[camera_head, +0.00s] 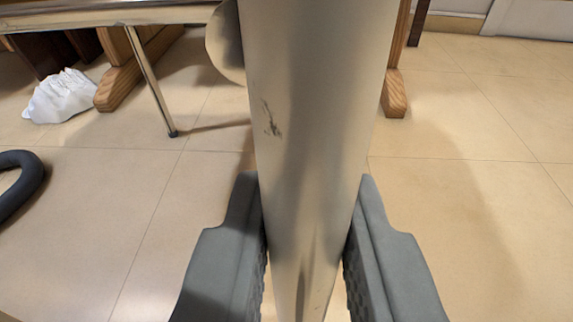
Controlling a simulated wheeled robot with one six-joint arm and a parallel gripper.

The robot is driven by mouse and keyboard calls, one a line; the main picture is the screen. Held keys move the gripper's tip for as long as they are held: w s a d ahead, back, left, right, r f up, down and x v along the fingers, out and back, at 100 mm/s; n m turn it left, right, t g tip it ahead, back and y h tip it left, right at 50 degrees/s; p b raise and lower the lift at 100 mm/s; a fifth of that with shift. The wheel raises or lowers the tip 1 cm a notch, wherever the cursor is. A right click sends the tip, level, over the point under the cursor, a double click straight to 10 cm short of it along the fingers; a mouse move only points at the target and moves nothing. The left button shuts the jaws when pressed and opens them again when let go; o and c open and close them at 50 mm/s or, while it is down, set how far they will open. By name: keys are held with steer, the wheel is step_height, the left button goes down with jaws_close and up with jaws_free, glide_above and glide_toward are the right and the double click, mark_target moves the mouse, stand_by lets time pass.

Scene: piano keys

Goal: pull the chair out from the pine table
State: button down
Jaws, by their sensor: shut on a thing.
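My gripper (307,215) is in the lower middle of the view, with one grey finger on each side of a metal tube. It is shut on this tube, a wide, scuffed, silvery chair leg (315,110) that runs from the top edge to the bottom edge. A horizontal metal bar (110,15) and a thin metal leg (150,80) show at the upper left. They look like parts of the chair. The seat and backrest are out of view. Wooden feet, likely of the pine table, stand behind at the left (120,85) and at the right (394,92). The tabletop is hidden.
A crumpled white thing (62,96) lies on the floor at the far left. A dark curved tube (20,182) enters at the left edge. The tiled floor (480,170) is clear on the right. A pale wall base (530,18) is at the back right.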

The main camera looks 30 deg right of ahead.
steer(key=shift+s+a+f, duration=0.1)
steer(key=shift+s+a, duration=0.1)
steer(key=shift+s, duration=0.4)
steer(key=shift+s+a, duration=0.15)
steer(key=shift+s, duration=0.5)
steer(key=shift+s+a, duration=0.25)
steer(key=shift+s, duration=0.5)
steer(key=shift+s+a, duration=0.25)
steer(key=shift+s, duration=0.5)
steer(key=shift+s+a, duration=0.25)
steer(key=shift+s, duration=0.5)
steer(key=c, duration=1)
jaws_free()
steer(key=shift+a, duration=0.15)
steer(key=f+v, duration=0.2)
steer(key=v, duration=0.7)
steer(key=shift+s+a, duration=0.2)
steer(key=shift+s, duration=0.25)
